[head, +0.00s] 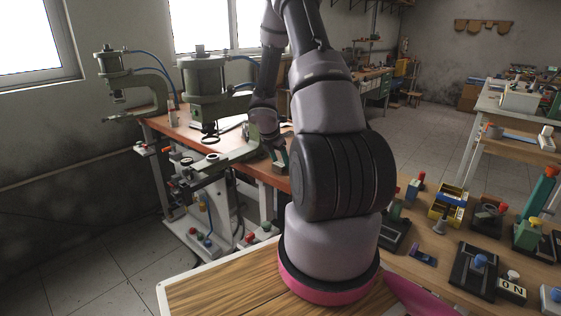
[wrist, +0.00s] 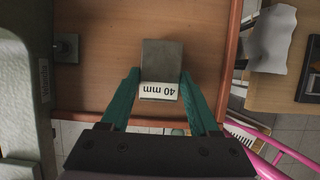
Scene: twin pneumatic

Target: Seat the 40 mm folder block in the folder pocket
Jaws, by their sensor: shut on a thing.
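The 40 mm folder block (wrist: 162,58) is grey metal with a white "40 mm" label, which reads upside down in the wrist view. My gripper (wrist: 160,82) has its two teal fingers closed on the sides of the block. The block lies over the orange-brown bench top (wrist: 105,75) in that view; I cannot tell whether it touches it. In the head view my gripper (head: 281,158) is small, near the front edge of the bench, right of the nearer green press (head: 205,78). I cannot make out the folder pocket in either view.
A second green press (head: 130,82) stands at the bench's far left. Part of a green machine body (wrist: 22,90) fills the left of the wrist view, beside a small metal plate (wrist: 66,47). A wooden table (head: 430,240) with several fixtures is at right.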

